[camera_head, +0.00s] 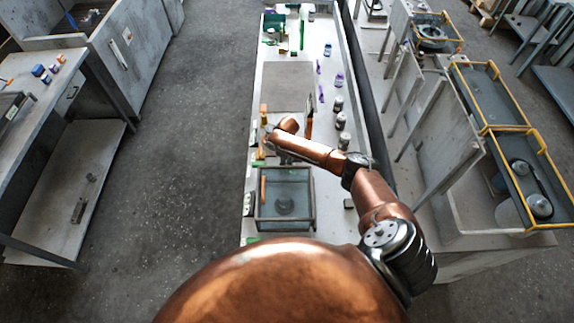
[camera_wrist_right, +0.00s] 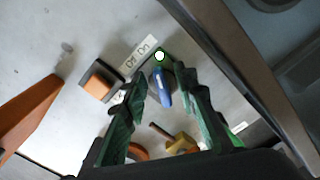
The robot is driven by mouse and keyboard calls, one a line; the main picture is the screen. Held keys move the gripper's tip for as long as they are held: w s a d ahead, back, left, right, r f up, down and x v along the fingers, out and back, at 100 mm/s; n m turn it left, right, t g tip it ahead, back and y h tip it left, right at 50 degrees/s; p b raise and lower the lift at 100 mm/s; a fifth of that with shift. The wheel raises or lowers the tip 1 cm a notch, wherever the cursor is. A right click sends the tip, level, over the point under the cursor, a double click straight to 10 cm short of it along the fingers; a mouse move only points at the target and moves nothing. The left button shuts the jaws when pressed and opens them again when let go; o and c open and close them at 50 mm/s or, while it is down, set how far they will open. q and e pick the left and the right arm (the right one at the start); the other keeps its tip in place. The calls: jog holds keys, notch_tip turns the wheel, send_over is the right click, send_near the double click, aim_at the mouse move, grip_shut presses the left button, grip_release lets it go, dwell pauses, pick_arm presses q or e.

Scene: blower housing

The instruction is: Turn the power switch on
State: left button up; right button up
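A small blue lever-like part (camera_wrist_right: 163,92) on a green base, with a white round spot at its far end, lies between my right fingertips in the wrist view. A white label (camera_wrist_right: 137,58) reading "Off On" is beside it. A dark block with an orange top (camera_wrist_right: 100,82) is left of the label. I take the blue part for the power switch, but its position is unclear. My right gripper (camera_wrist_right: 158,86) has its two green fingers apart, one on each side of the blue part; contact cannot be told. In the head view, the right arm hides the switch. My left gripper is out of view.
A glass-sided box (camera_head: 285,195) stands on the long bench near my right arm. Several jars (camera_head: 340,120) line the bench's right side. A grey mat (camera_head: 288,87) lies farther back. An orange bar (camera_wrist_right: 25,115) and a dark frame edge (camera_wrist_right: 235,65) flank the gripper.

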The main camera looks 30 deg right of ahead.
notch_tip(320, 180, up, 12)
dwell(0.6)
jog(key=shift+r, duration=0.1)
dwell(0.4)
